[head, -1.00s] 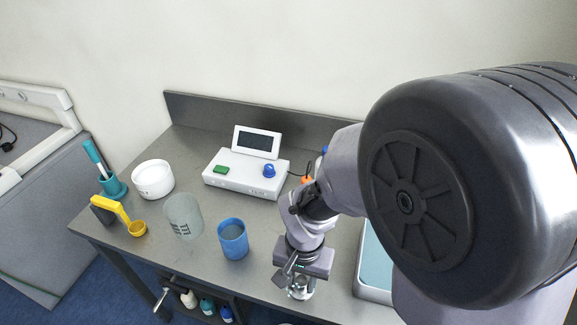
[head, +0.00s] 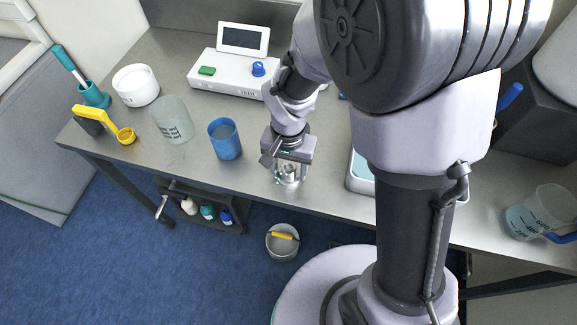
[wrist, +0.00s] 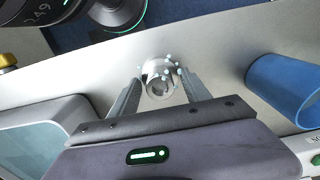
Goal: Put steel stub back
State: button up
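The steel stub (wrist: 158,78) is a short, shiny hollow metal piece with small pale dots around its rim. In the wrist view it sits between the two fingertips of my gripper (wrist: 160,85), with a finger close on each side. I cannot tell whether the fingers press on it. In the head view my gripper (head: 288,174) points down near the table's front edge, to the right of the blue cup. The stub shows there only as a small shiny shape (head: 289,175) between the fingers. Whether it rests on the table or hangs just above is unclear.
A white device with a display (head: 230,76) is behind. A pale-topped tray-like unit (head: 360,174) is close right. A bucket (head: 282,243) is on the floor.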

notch_tip(320, 180, up, 12)
jog(key=p, duration=0.5)
notch_tip(320, 180, up, 12)
jog(key=t+y, duration=0.2)
jog(key=t, duration=0.1)
send_over(289, 167)
jog(key=s+d, duration=0.5)
jog(key=s, duration=0.1)
jog(key=s+d+r+t, duration=0.1)
jog(key=s+r+t, duration=0.1)
jog(key=s, duration=0.3)
jog(key=shift+s+d+r+t, duration=0.15)
jog(key=shift+d+r+t, duration=0.15)
jog(key=shift+r+t, duration=0.15)
notch_tip(289, 167, down, 7)
jog(key=b, duration=0.7)
jog(key=shift+f+b, duration=0.15)
jog(key=shift+b, duration=0.2)
